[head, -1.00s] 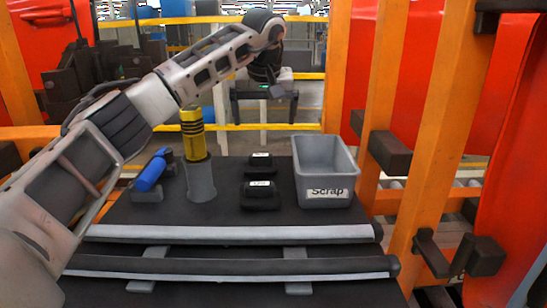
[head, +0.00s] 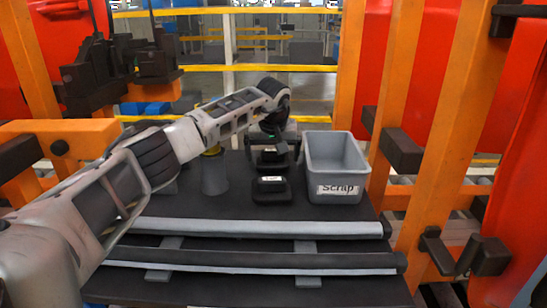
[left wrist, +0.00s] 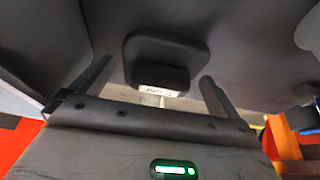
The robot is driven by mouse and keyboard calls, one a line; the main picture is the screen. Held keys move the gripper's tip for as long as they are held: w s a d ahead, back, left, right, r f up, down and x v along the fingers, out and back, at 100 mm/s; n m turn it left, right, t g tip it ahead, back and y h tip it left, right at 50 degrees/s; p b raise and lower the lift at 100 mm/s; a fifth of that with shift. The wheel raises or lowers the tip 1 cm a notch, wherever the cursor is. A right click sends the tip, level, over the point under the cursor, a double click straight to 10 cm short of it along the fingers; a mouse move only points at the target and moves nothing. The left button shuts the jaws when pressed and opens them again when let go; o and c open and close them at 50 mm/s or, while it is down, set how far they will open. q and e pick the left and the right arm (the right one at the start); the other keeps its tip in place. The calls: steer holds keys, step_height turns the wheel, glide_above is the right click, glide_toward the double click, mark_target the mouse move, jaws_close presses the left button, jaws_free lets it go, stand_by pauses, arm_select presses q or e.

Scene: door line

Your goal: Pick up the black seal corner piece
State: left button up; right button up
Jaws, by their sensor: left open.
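Two black seal corner pieces with white labels are on the dark bench. The front one (head: 271,190) is in plain view. The rear one (head: 269,156) is partly covered by my left gripper (head: 275,140), which is low over it at the back of the bench. In the left wrist view a black corner piece (left wrist: 165,58) lies ahead between the spread fingers of the left gripper (left wrist: 156,75), with its label toward me. It appears to be the rear one. The fingers are open, and I cannot tell whether they touch it. My right gripper is out of view.
A grey Scrap bin (head: 337,165) stands just right of the corner pieces. A grey cup (head: 215,175) is to the left, partly behind my left arm. Two long seal strips (head: 250,229) lie across the front on grey supports. Orange posts (head: 452,120) flank the bench.

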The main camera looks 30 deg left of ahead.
arm_select(q)
steer(key=shift+f, duration=0.15)
steer(key=c, duration=0.9)
steer(key=shift+c, duration=0.2)
